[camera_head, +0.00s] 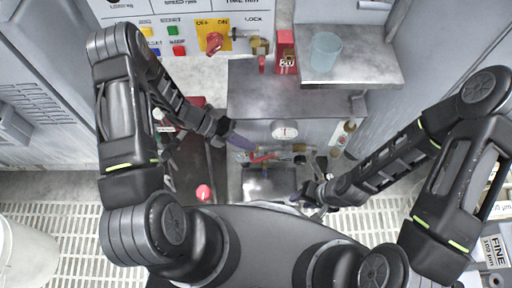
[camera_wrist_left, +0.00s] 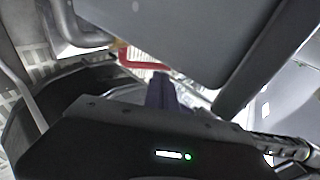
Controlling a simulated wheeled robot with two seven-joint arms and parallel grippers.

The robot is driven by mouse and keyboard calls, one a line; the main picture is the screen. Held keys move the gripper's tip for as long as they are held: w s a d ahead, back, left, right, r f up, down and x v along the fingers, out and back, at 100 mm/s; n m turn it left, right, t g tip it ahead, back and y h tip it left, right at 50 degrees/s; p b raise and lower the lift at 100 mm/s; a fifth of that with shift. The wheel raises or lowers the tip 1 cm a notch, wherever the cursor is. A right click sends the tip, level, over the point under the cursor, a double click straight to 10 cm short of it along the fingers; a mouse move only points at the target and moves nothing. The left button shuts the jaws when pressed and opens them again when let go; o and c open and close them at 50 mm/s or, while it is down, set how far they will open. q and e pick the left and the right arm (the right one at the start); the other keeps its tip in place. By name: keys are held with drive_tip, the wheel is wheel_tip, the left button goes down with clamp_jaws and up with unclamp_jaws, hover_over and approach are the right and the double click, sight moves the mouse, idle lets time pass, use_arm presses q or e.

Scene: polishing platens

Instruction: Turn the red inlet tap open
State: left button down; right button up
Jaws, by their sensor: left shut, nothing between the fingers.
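The red tap handle (camera_head: 262,159) lies on the pipework below the grey shelf, near a round white gauge (camera_head: 285,131). My left gripper (camera_head: 246,146) has its purple fingers shut and empty, just above and to the left of the red handle in the head view; I cannot tell whether they touch it. In the left wrist view the shut fingers (camera_wrist_left: 160,92) point toward a red bar-like part (camera_wrist_left: 142,60), partly hidden by a grey panel. My right gripper (camera_head: 300,196) is lower right of the tap; its fingers are too small to judge.
The grey shelf (camera_head: 270,98) overhangs the pipework. A clear cup (camera_head: 325,50) stands on the upper right ledge, beside a red box (camera_head: 286,52). The panel above has a red rotary switch (camera_head: 214,42) and buttons. A red knob (camera_head: 203,192) is at lower left.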

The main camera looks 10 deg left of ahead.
use_arm(q)
drive_tip(key=shift+v, duration=1.45)
